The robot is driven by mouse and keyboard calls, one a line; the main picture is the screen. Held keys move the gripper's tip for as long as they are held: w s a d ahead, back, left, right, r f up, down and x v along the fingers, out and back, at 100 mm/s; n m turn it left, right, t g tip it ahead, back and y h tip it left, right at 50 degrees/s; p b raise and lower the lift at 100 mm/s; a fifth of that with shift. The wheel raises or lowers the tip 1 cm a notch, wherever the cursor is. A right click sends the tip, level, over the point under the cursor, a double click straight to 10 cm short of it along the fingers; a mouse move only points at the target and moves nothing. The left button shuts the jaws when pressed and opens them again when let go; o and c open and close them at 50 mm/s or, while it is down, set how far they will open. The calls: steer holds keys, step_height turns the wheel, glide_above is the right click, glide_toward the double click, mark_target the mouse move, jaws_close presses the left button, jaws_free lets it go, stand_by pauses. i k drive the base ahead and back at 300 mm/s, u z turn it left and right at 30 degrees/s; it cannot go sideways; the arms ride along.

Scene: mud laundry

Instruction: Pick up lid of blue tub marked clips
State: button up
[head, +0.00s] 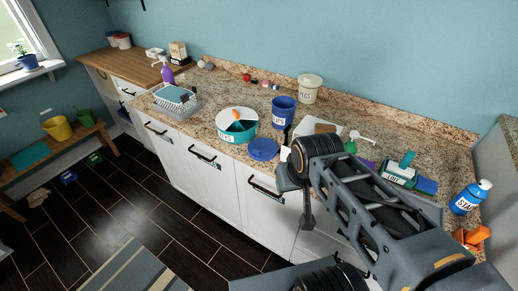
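A blue tub (283,113) stands upright on the speckled counter, with a white label on its front too small to read surely. A round blue lid (264,149) lies flat near the counter's front edge, apart from the tub and in front of it. The tub's top looks uncovered. My gripper (291,172) is just right of the blue lid, at the counter's front edge, and seems apart from it. It is dark and seen from behind and the side, so its opening is unclear. Nothing held shows.
A teal tub (240,132) with a partly white top stands left of the lid. A white labelled tub (310,89) is behind. A dish rack (178,98) is at left. Bottles and boxes crowd the right, partly behind my arm.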

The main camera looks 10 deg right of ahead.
mark_target(263, 147)
steer(key=u, duration=1.65)
steer(key=i, duration=2)
steer(key=z, duration=2.9)
